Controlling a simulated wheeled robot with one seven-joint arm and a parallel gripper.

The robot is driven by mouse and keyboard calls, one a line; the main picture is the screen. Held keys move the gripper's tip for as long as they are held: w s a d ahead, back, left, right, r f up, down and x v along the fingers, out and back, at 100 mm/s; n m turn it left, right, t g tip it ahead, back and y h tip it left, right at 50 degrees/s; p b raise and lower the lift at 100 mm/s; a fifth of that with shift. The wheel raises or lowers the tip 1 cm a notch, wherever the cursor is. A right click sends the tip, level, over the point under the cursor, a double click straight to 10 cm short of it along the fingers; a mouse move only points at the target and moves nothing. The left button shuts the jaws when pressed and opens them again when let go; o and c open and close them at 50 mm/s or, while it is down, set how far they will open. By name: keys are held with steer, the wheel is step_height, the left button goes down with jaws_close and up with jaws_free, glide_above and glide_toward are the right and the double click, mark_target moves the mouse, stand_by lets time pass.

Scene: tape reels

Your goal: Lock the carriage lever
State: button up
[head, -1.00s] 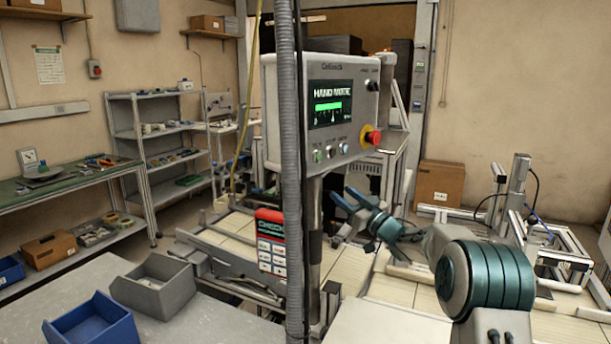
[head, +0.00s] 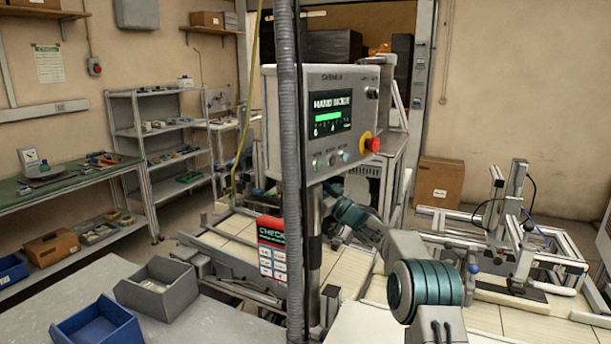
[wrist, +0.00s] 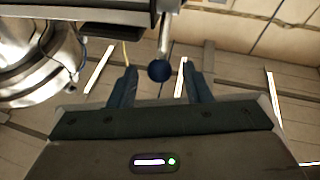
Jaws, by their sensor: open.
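In the wrist view a dark blue ball knob (wrist: 159,71) sits on the end of a short metal rod (wrist: 164,38), the likely carriage lever. The rod runs up towards a grey metal part at the top. My gripper (wrist: 159,74) is open, with one dark finger on each side of the knob. Gaps show between the knob and both fingers, so neither appears to touch it. In the head view my fingers and this knob are hidden behind the control box and its post; only my teal and grey arm shows.
The control box (head: 352,85), with a "HAND MODE" screen and a red button, stands on a metal post (head: 315,235) close to my arm. A grey hose (head: 291,180) hangs in front. Bins, including a blue one (head: 97,325), stand at lower left. A metal frame (head: 520,220) stands at right.

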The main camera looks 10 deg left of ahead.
steer(key=shift+p+x, duration=0.35)
steer(key=shift+x, duration=0.9)
steer(key=shift+c, duration=0.2)
jaws_close()
steer(key=shift+w+a+r+h+p, duration=0.1)
steer(key=shift+a+r+h+p, duration=0.15)
steer(key=shift+r+p, duration=0.6)
steer(key=shift+a+f+n+g+h+p, duration=0.1)
steer(key=shift+f+n+g+h+p, duration=0.2)
steer(key=shift+p, duration=0.6)
steer(key=shift+w+a+r+g+h+p, duration=0.15)
steer(key=shift+a+g+h+p, duration=0.2)
steer(key=shift+p, duration=0.5)
steer(key=shift+g+p, duration=0.25)
steer(key=shift+p, duration=0.15)
steer(key=shift+f, duration=0.2)
